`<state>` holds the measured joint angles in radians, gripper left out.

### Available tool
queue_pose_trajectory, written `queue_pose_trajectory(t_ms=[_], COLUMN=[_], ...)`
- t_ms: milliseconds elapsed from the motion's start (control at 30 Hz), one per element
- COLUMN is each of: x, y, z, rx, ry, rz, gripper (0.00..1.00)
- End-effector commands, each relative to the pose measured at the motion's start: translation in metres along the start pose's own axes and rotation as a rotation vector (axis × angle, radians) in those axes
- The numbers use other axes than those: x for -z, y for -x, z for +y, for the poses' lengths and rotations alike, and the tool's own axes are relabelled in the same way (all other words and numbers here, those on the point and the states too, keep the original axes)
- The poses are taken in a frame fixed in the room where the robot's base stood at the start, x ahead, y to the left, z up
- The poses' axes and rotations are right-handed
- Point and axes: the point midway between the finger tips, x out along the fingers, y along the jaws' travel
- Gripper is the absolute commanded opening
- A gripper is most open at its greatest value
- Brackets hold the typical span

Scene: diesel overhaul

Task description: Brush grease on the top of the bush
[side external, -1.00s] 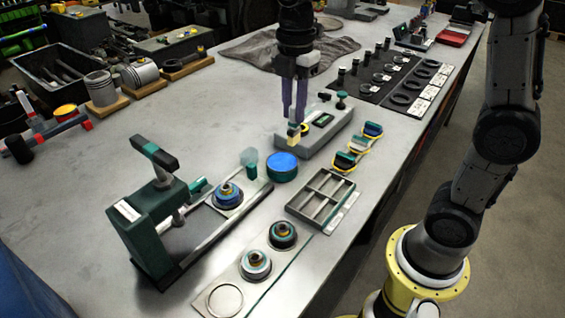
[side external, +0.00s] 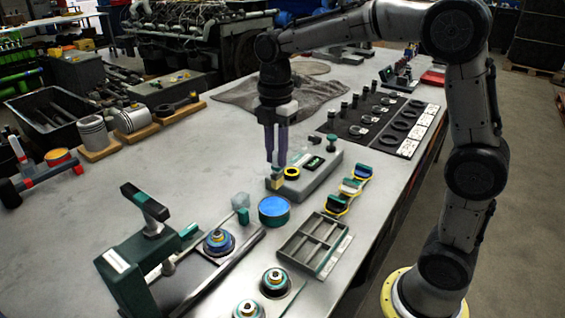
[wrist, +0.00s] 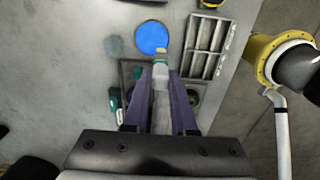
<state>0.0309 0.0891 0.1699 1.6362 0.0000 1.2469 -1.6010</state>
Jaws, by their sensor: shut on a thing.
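My gripper (side external: 276,158) points down and is shut on a brush (side external: 275,182) with a pale tip, above or beside the left end of the grey box. In the wrist view the brush (wrist: 160,88) lies between my purple fingers, its tip by the blue-topped tub. This tub (side external: 274,207), with a green side, stands nearer the camera than the brush; it also shows in the wrist view (wrist: 151,37). A ringed stack with a blue rim (side external: 218,242) sits by the green press. Two similar stacks (side external: 275,280) (side external: 247,310) stand in front. I cannot tell which part is the bush.
The green press (side external: 145,265) stands at front left. A divided grey tray (side external: 312,243) lies right of the tub. The grey box (side external: 315,172) has a yellow ring on it. Several coloured clips (side external: 350,188) lie beside it. The table's left middle is clear.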

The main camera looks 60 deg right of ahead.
Motion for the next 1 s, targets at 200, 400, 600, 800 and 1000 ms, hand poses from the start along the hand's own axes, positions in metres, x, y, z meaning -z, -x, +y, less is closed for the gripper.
queue_pose_trajectory(t_ms=[200,400,600,800,1000], x=[-0.010,-0.011,-0.011,-0.010,-0.010], y=[-0.013,-0.027,-0.048,-0.064,-0.071], z=[0.019,0.019,0.019,0.019,0.019], rx=[0.000,0.001,0.001,0.001,-0.001], ry=[0.000,0.000,0.000,0.000,0.000], rz=[0.000,0.000,0.000,0.000,0.000], gripper=[0.00,0.00,0.00,0.00,0.00])
